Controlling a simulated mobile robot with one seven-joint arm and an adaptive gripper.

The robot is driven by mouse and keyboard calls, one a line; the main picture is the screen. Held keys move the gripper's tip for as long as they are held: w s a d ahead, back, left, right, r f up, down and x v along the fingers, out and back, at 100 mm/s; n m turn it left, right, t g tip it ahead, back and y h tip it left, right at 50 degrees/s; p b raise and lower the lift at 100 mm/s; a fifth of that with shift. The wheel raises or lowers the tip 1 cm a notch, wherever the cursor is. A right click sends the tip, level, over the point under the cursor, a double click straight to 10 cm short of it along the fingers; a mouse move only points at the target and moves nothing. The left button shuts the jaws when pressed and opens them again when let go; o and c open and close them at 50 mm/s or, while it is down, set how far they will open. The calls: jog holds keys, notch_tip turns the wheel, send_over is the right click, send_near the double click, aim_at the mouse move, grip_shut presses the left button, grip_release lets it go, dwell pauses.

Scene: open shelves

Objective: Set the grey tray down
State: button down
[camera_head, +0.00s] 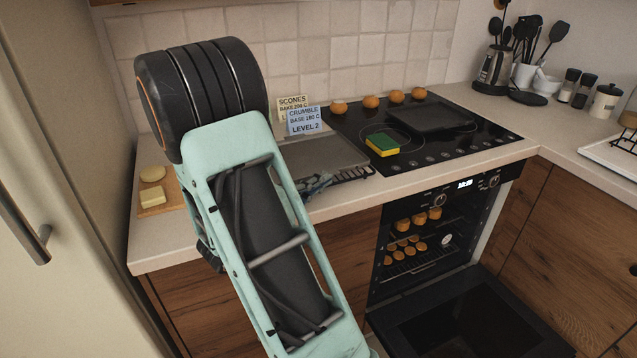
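A flat grey tray (328,154) is at the counter left of the hob, partly hidden behind my arm. I cannot tell whether it rests on the counter or is held just above it. My gripper (322,184) shows only in small part at the tray's front edge, beside a dark wire piece (350,174). My arm covers the rest, so its grip on the tray is not clear.
A darker tray (437,117), a yellow-green sponge (382,144) and several buns (371,101) are on the hob. Two cards (304,121) stand behind the grey tray. A board (162,196) with pale pieces is left. The oven door (470,320) is open below, with baked goods inside.

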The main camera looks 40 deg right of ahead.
jog(key=c, duration=2.4)
grip_release()
jog(key=shift+a, duration=0.1)
jog(key=v, duration=1.2)
